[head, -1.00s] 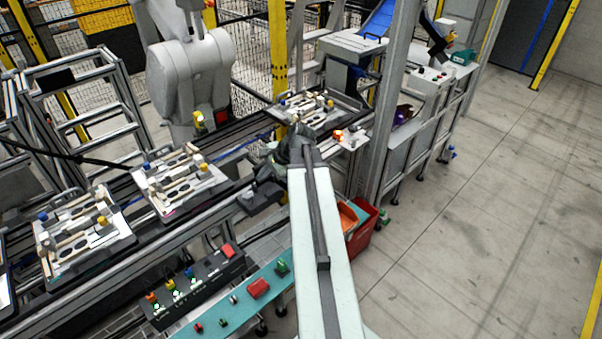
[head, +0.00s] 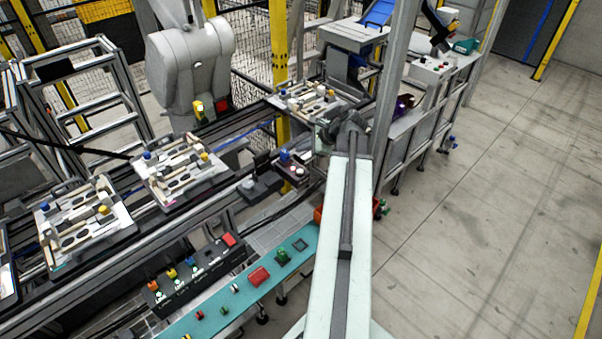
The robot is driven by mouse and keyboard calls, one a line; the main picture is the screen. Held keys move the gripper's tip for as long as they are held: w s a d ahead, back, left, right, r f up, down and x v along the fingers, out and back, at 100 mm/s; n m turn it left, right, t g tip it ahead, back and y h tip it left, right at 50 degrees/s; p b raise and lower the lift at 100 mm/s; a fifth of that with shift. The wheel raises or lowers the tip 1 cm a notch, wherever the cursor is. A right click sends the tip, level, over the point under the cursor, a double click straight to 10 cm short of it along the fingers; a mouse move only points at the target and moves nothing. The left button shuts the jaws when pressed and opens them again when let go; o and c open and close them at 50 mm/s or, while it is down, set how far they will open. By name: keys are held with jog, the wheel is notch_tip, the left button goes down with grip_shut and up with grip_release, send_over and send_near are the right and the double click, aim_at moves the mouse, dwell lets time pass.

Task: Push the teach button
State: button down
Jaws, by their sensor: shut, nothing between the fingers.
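A black control box (head: 207,267) stands at the front of the conveyor frame. Its top carries orange (head: 153,286), yellow (head: 171,274) and blue (head: 189,261) buttons in a row, small white-lit ones near them, and a red button (head: 228,240) at the right end. The labels are too small to read, so I cannot tell which is the teach button. My gripper (head: 328,132) is dark, shut and empty. It appears up and right of the box, well apart from it, near the pallet at the far end. Its fingertips are hard to make out.
A teal shelf (head: 215,307) with a red block (head: 259,276) and small coloured parts runs in front of the box. Pallets with parts (head: 180,172) sit on the conveyor. A large grey robot (head: 190,70) stands behind. Open floor (head: 480,220) lies to the right.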

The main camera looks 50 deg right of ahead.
aim_at(302, 172)
notch_tip(302, 172, down, 8)
jog(key=b, duration=0.6)
jog(key=shift+r+b, duration=0.2)
jog(key=shift+b, duration=0.15)
dwell(1.3)
jog(key=shift+f+b, duration=0.35)
jog(key=shift+f+b, duration=0.55)
dwell(0.5)
jog(key=shift+r, duration=0.1)
jog(key=shift+r+p, duration=0.85)
jog(key=shift+p, duration=0.1)
notch_tip(302, 172, up, 5)
jog(key=p, duration=0.5)
jog(key=shift+r, duration=0.15)
